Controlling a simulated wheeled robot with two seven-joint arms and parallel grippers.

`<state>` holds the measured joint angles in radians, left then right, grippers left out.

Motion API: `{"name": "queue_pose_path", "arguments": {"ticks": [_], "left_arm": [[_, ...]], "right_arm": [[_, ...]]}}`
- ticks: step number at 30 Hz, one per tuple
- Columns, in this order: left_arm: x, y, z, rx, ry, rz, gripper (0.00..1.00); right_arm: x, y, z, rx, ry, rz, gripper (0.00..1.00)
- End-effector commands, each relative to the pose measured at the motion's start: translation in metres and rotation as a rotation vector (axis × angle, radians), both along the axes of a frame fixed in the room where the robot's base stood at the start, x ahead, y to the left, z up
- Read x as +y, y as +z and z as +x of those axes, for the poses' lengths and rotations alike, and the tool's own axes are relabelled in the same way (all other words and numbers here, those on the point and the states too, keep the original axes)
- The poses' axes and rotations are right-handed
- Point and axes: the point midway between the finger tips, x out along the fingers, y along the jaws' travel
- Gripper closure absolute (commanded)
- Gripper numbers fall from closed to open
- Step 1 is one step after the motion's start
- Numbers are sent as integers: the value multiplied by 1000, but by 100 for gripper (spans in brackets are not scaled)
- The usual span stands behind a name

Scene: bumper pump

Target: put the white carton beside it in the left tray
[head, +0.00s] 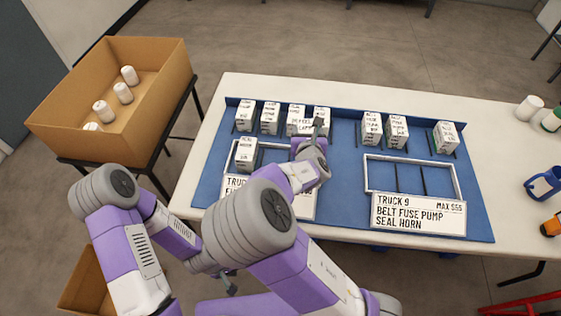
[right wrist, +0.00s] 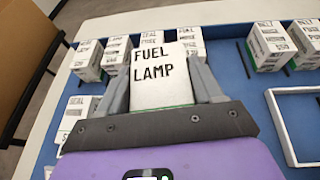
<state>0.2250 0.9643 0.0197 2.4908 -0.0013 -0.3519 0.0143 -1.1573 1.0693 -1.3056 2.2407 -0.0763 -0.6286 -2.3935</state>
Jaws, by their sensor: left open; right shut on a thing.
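My right gripper (head: 311,130) is shut on a white carton (head: 298,127) above the blue mat, near the left tray's back right. In the right wrist view this carton (right wrist: 160,78) reads "FUEL LAMP" and sits between both fingers (right wrist: 160,90). The left tray (head: 233,182) is a white frame with a sign, largely hidden by my right arm. Another white carton (head: 246,154) stands upright at its left end; it also shows in the right wrist view (right wrist: 78,106). My left gripper (head: 229,281) is open and low in front of the table, partly hidden by my arms.
Several white cartons (head: 371,128) stand in a row along the back of the blue mat (head: 345,150). The right tray (head: 418,213), marked "TRUCK 9", is empty. A cardboard box (head: 160,95) with white bottles stands left. A blue mug (head: 543,183) and other items are at the right.

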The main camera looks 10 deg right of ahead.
Motion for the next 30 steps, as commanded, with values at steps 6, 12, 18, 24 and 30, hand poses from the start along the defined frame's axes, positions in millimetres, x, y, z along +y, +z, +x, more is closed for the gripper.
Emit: {"name": "queue_pose_path", "arguments": {"ticks": [6,12,18,24,30], "left_arm": [[0,11,0,0,0,0,57],[0,-6,0,0,0,0,57],[0,-15,0,0,0,0,57],[0,-23,0,0,0,0,57],[0,-31,0,0,0,0,57]], "right_arm": [[4,-10,0,10,-93,11,77],[4,-50,-1,16,-107,14,77],[4,-73,-1,11,-104,16,77],[4,-92,-1,13,-106,13,77],[4,-113,-1,11,-104,15,77]]}}
